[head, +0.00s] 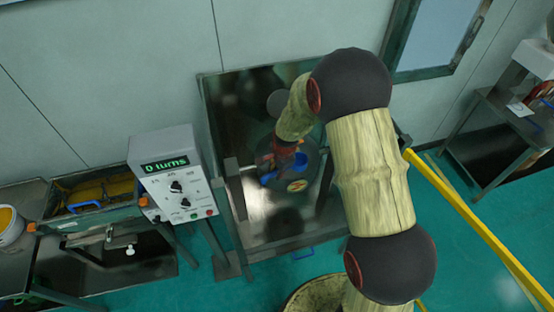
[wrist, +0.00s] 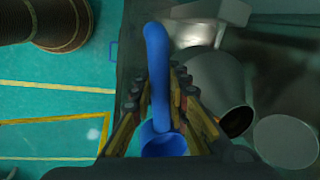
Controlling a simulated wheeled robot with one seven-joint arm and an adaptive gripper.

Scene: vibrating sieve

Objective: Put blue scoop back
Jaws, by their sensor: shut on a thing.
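The blue scoop (wrist: 158,80) is between the fingers of my gripper (wrist: 160,95) in the wrist view. Its long handle runs up the picture and its round bowl shows at the bottom. My gripper is shut on the scoop. In the head view my gripper (head: 284,158) is over the dark sieve machine table in the middle. Blue parts of the scoop (head: 300,160) show beside it there, and my arm hides some of the area. I cannot tell from these views whether the scoop touches anything below.
A control box (head: 175,175) reading "0 turns" stands left of the sieve machine (head: 212,110). Further left is a bin with yellow contents (head: 95,190) and a white bucket (head: 10,228). A yellow rail (head: 480,225) runs at right. A grey vessel (wrist: 222,85) is close right of the gripper.

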